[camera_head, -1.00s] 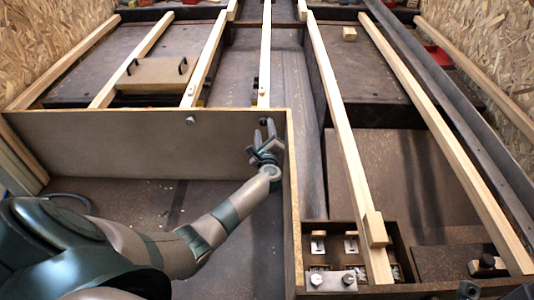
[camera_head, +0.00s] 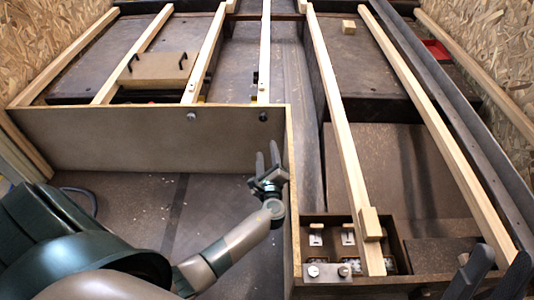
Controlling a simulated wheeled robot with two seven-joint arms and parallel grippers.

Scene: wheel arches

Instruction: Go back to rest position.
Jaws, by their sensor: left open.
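My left gripper (camera_head: 267,160) is in the camera_head view, in front of the brown upright panel (camera_head: 140,140) near its right-hand corner. Its two dark fingers point up and stand apart, with nothing between them. A dark bolt or hole (camera_head: 263,117) shows on the panel just above the fingertips. My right gripper (camera_head: 497,258) is at the bottom right edge, partly cut off by the frame. Its two dark fingers stand apart and nothing shows between them.
Long wooden beams (camera_head: 340,130) run away from me over dark panels. A divided box (camera_head: 297,262) with small metal parts stands at the lower right, between my grippers. A wooden block (camera_head: 348,27) lies far back. The floor (camera_head: 130,205) left of the corner is mostly clear.

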